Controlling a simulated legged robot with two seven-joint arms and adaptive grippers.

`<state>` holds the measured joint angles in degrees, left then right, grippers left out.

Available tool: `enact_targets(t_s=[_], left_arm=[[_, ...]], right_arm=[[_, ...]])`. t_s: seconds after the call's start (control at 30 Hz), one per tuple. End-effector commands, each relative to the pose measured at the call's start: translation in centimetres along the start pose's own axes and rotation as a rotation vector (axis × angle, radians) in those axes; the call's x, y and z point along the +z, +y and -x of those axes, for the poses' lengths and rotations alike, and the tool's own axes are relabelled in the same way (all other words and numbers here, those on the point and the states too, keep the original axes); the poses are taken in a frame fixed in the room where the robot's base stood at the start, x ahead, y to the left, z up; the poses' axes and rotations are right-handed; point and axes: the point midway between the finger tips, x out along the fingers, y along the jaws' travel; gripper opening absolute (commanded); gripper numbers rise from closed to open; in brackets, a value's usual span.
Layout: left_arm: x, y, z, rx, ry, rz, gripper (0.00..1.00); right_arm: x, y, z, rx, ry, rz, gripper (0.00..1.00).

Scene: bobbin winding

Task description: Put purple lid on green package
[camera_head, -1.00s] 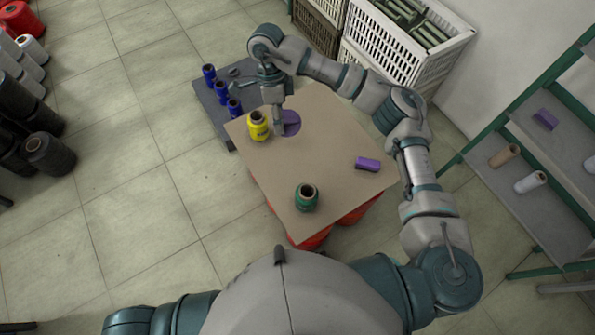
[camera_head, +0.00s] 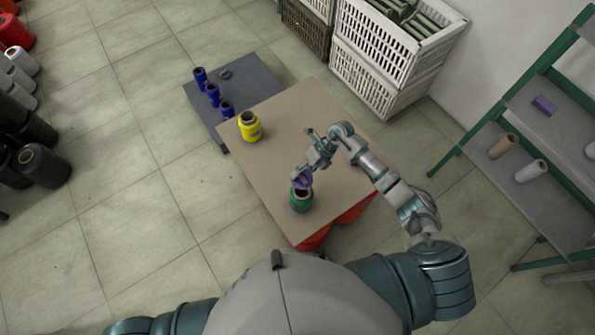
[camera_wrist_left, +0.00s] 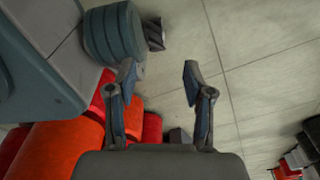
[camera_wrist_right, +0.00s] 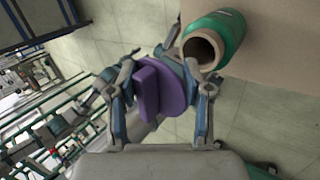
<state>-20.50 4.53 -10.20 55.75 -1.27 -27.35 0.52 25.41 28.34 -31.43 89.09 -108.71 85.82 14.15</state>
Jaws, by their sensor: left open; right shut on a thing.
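The purple lid (camera_head: 304,181), a disc with a raised grip bar, is held by my right gripper (camera_head: 305,171). In the head view it is at the upper rim of the green package (camera_head: 301,203), which stands upright on the brown board (camera_head: 270,170). The right wrist view shows the lid (camera_wrist_right: 178,95) between the fingers, beside the open top of the green package (camera_wrist_right: 233,32). That opening is uncovered there; I cannot tell whether lid and package touch. My left gripper (camera_wrist_left: 159,74) is open and empty in the left wrist view and out of the head view.
A yellow spool (camera_head: 249,127) stands on the board's far left. Several blue spools (camera_head: 212,93) stand on a dark platform (camera_head: 255,80) behind. White crates (camera_head: 385,65) stand at the back, a green-framed shelf (camera_head: 540,150) to the right. The board's middle is clear.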

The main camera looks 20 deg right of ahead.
Motion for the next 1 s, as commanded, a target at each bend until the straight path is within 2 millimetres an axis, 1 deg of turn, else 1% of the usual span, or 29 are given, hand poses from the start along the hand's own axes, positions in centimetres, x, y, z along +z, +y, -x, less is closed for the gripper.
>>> enact_targets(t_s=[0.03,0.1,0.37,0.57,0.7,0.8,0.9,1.0], left_arm=[[-0.7,0.0,-0.1,0.000,0.006,0.001,0.52],[-1.6,0.0,0.1,0.002,0.011,0.003,0.52],[-4.8,-0.5,1.4,0.009,0.027,0.008,0.52],[-7.2,-0.6,3.0,0.007,0.038,0.012,0.52],[-8.7,-0.5,4.3,0.002,0.046,0.015,0.52],[-9.7,-0.4,5.5,-0.001,0.050,0.017,0.52],[-10.3,-0.4,6.3,-0.001,0.051,0.018,0.52],[-10.2,-0.5,6.3,0.000,0.052,0.018,0.52]], right_arm=[[-0.1,-0.4,-0.5,0.000,0.001,-0.001,0.20],[0.0,-0.5,-1.0,-0.001,0.002,-0.001,0.20],[0.1,-0.9,-2.7,-0.009,0.005,-0.001,0.19],[0.0,-1.8,-3.8,-0.008,0.006,0.000,0.19],[-0.1,-2.7,-4.4,-0.004,0.005,-0.001,0.19],[-0.2,-3.3,-4.8,-0.001,0.004,-0.001,0.19],[-0.2,-3.5,-5.0,-0.001,0.004,0.000,0.19],[-0.1,-3.2,-4.9,-0.004,0.003,0.001,0.19]])
